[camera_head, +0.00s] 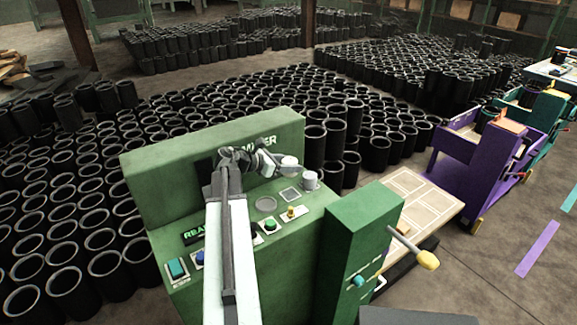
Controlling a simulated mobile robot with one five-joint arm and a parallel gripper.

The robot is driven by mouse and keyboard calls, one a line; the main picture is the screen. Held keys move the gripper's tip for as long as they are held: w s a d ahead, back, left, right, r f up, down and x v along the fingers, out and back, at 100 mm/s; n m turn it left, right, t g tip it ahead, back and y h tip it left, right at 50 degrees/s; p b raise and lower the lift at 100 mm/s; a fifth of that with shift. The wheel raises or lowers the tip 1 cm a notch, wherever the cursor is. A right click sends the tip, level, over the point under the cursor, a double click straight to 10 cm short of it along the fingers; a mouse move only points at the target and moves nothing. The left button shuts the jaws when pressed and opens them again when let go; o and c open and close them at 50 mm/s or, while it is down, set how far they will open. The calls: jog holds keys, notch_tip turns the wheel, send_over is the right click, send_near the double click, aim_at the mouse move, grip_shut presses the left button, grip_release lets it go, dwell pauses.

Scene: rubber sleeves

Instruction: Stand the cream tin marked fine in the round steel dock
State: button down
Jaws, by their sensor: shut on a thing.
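My gripper (276,161) is shut on a pale tin (289,162), held above the back right part of the green machine's top. The tin looks cream or white; any marking on it is too small to read. A second pale grey-white tin (310,181) stands upright on the machine top, just right of and below the held one in the picture. A round grey plate (266,205), which looks like the steel dock, lies flat and empty, nearer and to the left of the held tin.
The green machine (135,172) has a raised back panel, a lit display (200,233) and several buttons along its front. A green box (365,225) with a yellow-ended lever (428,260) stands at right. Several black sleeves (60,200) crowd the floor behind.

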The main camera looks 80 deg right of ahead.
jog(key=a, duration=0.2)
jog(key=shift+s+a+f, duration=0.1)
jog(key=shift+s+a, duration=0.05)
jog(key=shift+a, duration=0.15)
jog(key=w+a, duration=0.2)
send_over(266, 204)
jog(key=shift+n+h, duration=0.4)
notch_tip(266, 204, down, 10)
jog(key=b, duration=1)
jog(key=shift+s, duration=0.1)
jog(key=shift+r, duration=0.25)
jog(key=shift+f, duration=0.25)
jog(key=c, duration=0.6)
grip_release()
jog(key=shift+r+t, duration=0.1)
jog(key=shift+t, duration=0.2)
jog(key=shift+c, duration=0.2)
jog(key=shift+r, duration=0.1)
